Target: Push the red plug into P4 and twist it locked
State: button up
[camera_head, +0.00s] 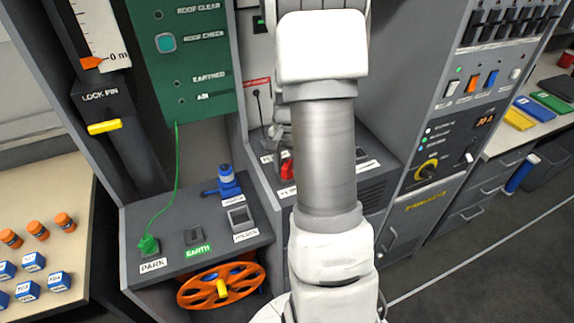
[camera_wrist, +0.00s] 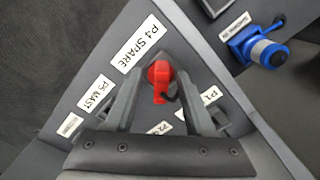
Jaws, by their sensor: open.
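The red plug (camera_wrist: 160,74) shows in the wrist view just below the "P4 SPARE" label (camera_wrist: 141,44), with a short dark piece beside its lower end. My gripper (camera_wrist: 164,82) is open, one finger on each side of the plug. I cannot tell whether the fingers touch it. The P4 socket is not visible, and how deep the plug sits cannot be told. In the head view, the red plug (camera_head: 287,169) shows partly at the left edge of my arm, which hides most of the panel there.
Labels for P5 MAST (camera_wrist: 94,93) and other ports lie around the plug. A blue connector (camera_wrist: 262,50) stands at upper right in the wrist view. In the head view, a green plug (camera_head: 148,245) with cable sits at PARK, above an orange reel (camera_head: 200,292). A switch cabinet (camera_head: 440,130) stands right.

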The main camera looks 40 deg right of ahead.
jog(key=shift+w+r, duration=0.1)
jog(key=shift+r, duration=0.45)
notch_tip(320, 180, up, 16)
jog(key=p, duration=0.2)
jog(key=s+a+r+n+t, duration=0.1)
jog(key=s+a+r+n, duration=0.2)
jog(key=a, duration=0.3)
jog(key=s+a+r+n+t, duration=0.2)
jog(key=a+r+n, duration=0.15)
jog(key=a, duration=0.35)
jog(key=s+a+n+t, duration=0.2)
jog(key=s+a+n, duration=0.4)
jog(key=s+a, duration=0.2)
jog(key=shift+s+a+t, duration=0.3)
jog(key=shift+s+a, duration=0.1)
jog(key=shift+s, duration=0.4)
jog(key=shift+d+n, duration=0.1)
jog(key=shift+n, duration=0.15)
